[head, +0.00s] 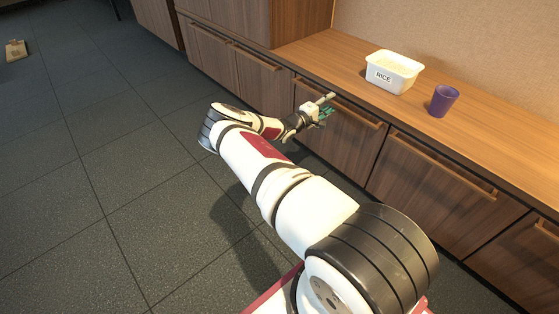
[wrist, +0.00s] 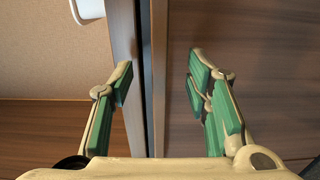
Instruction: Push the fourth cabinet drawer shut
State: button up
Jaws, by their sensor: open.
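My gripper (head: 324,108) is at the upper edge of a wooden drawer front (head: 338,140), just under the counter; I cannot tell whether this is the fourth drawer. A long wooden handle (head: 356,110) runs along its top, partly hidden by my gripper. In the wrist view, my gripper (wrist: 160,82) is open, its green-padded fingers apart with nothing gripped. A pale wooden strip (wrist: 158,60) stands between the fingers in the picture, beside a dark gap. The drawer front fills the right side there (wrist: 265,60). Contact is unclear, as is how far the drawer stands out.
On the wooden counter (head: 480,118) stand a white container labelled RICE (head: 393,72) and a purple cup (head: 443,100). More drawer fronts with handles (head: 430,200) flank this one. The tiled floor (head: 100,170) on the left is clear nearby.

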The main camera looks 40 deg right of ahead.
jog(key=shift+s+a+p, duration=0.1)
jog(key=shift+a+p, duration=0.85)
jog(key=shift+a, duration=1.25)
jog(key=shift+r, duration=0.1)
